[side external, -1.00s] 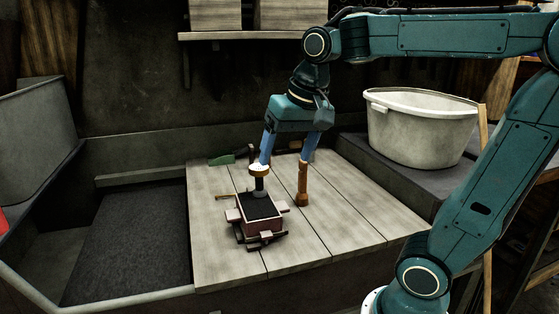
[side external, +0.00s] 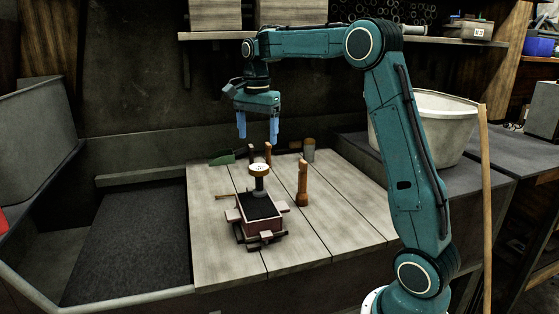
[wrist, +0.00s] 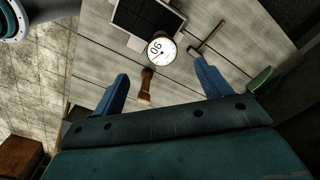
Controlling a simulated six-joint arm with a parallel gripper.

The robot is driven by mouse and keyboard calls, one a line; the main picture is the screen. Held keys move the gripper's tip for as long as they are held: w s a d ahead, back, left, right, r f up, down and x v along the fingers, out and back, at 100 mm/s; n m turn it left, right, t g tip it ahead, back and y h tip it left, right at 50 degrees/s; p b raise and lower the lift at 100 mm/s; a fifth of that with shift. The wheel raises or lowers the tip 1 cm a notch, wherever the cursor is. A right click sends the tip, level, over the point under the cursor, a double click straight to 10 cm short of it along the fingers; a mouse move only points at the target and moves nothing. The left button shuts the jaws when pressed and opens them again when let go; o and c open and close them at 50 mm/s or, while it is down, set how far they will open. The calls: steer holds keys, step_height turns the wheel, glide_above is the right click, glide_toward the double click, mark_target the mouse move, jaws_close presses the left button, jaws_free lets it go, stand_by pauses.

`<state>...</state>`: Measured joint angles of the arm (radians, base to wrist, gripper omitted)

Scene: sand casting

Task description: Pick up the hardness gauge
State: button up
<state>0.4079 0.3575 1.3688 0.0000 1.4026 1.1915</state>
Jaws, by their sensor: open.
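The hardness gauge (side external: 259,171) has a round white dial with a dark stem below it. It stands upright at the back end of the dark top of a reddish moulding box (side external: 262,224). In the wrist view the gauge's dial (wrist: 160,52) faces me, just beyond my fingertips and between their lines. My gripper (side external: 258,133) is open and empty, with its blue fingers pointing down, above and behind the gauge and apart from it. The fingers also show in the wrist view (wrist: 160,74).
A brown wooden rammer (side external: 302,184) stands upright right of the gauge. Another short brown handle (side external: 268,153), a grey cylinder (side external: 309,151) and a green piece (side external: 222,158) are at the back of the board. A white tub (side external: 445,130) stands at right.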

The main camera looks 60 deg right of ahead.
mark_target(259, 178)
steer(key=shift+w+d+f, duration=0.25)
steer(key=shift+d, duration=0.2)
steer(key=shift+f, duration=4.3)
steer(key=shift+f, duration=0.1)
steer(key=shift+s+f, duration=0.1)
steer(key=shift+f, duration=2.4)
steer(key=shift+c, duration=0.3)
steer(key=c, duration=1.3)
